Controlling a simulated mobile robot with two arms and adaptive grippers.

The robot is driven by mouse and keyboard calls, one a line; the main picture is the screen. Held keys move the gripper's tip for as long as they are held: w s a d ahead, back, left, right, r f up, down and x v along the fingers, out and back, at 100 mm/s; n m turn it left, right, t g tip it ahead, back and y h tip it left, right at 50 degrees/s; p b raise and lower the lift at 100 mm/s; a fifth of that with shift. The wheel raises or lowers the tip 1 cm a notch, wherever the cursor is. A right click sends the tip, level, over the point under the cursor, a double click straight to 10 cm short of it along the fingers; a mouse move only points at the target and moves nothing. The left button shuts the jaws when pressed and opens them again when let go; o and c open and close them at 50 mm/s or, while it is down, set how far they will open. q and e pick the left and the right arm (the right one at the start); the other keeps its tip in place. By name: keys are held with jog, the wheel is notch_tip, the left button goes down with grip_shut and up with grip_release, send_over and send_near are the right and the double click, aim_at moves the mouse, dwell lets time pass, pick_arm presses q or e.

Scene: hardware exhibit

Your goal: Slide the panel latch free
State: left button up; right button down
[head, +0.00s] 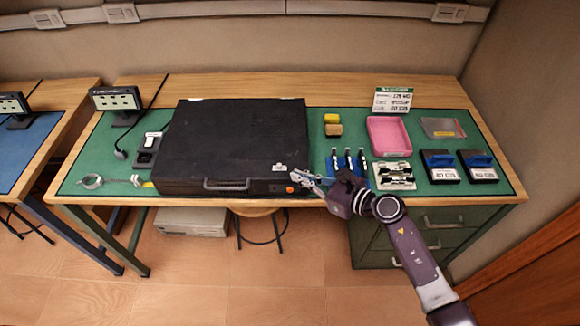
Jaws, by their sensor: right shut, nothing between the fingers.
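A large black case (235,135) lies flat on the green mat on the workbench, lid down. No part is clearly readable as the panel latch at this size. My right gripper (298,178) is shut and empty. Its fingertips are at the case's front right corner, close to the orange button. I cannot tell whether they touch the case. My left gripper does not show.
Blue-handled tools (348,162) stand just behind my right gripper. A pink tray (388,135), a yellow block (331,118) and two dark blue-topped boxes (439,166) sit to the right. Metal clamps (92,182) lie left of the case. A stool (258,212) is under the bench.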

aim_at(281, 176)
jog(key=shift+w+a+p, duration=0.45)
jog(key=shift+w+a, duration=0.75)
jog(key=shift+a, duration=0.25)
jog(key=shift+a, duration=1.3)
jog(key=shift+d, duration=0.1)
